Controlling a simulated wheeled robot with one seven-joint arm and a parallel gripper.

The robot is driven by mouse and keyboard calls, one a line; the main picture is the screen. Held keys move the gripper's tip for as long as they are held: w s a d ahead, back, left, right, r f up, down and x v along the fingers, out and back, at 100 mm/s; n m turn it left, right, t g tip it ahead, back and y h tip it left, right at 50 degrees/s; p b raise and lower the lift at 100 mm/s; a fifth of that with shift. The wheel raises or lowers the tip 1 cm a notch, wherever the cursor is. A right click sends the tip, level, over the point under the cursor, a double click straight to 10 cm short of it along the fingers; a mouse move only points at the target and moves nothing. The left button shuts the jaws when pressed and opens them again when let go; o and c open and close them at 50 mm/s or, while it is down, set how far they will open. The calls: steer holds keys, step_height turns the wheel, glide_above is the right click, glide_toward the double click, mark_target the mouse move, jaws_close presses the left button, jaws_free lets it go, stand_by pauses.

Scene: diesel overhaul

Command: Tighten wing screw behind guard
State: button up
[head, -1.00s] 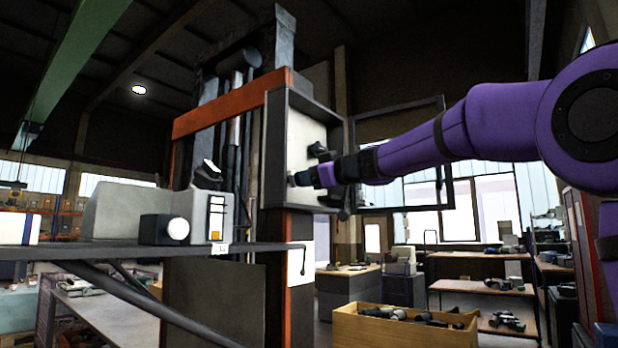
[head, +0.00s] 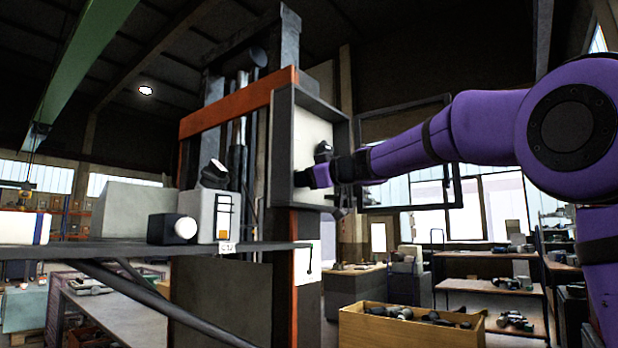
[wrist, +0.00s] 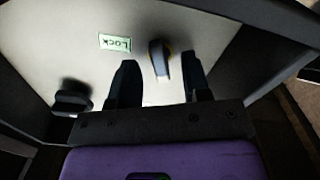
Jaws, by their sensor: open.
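A dark open-fronted box (head: 283,140) with a pale back panel (head: 313,131) is fixed to the tall press frame. Its hinged guard frame (head: 449,130) stands swung out to the right. In the wrist view, a narrow grey wing screw (wrist: 160,60) with a yellowish edge stands out from the pale panel, beside a green LOCK label (wrist: 115,43). My gripper (wrist: 162,75) is open, its two dark fingers on either side of the wing screw with gaps visible. Contact or depth cannot be told. In the head view my gripper (head: 307,178) reaches into the box, and the wing screw is not distinguishable.
A black knob (wrist: 72,100) sits on the panel left of my fingers. A shelf (head: 130,257) with grey units is at the left. A wooden crate (head: 370,330) of parts stands below the arm.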

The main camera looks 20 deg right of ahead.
steer(key=shift+w+a, duration=0.3)
steer(key=shift+w, duration=0.15)
jaws_close()
steer(key=shift+m, duration=2.5)
steer(key=m, duration=0.4)
steer(key=shift+m, duration=0.3)
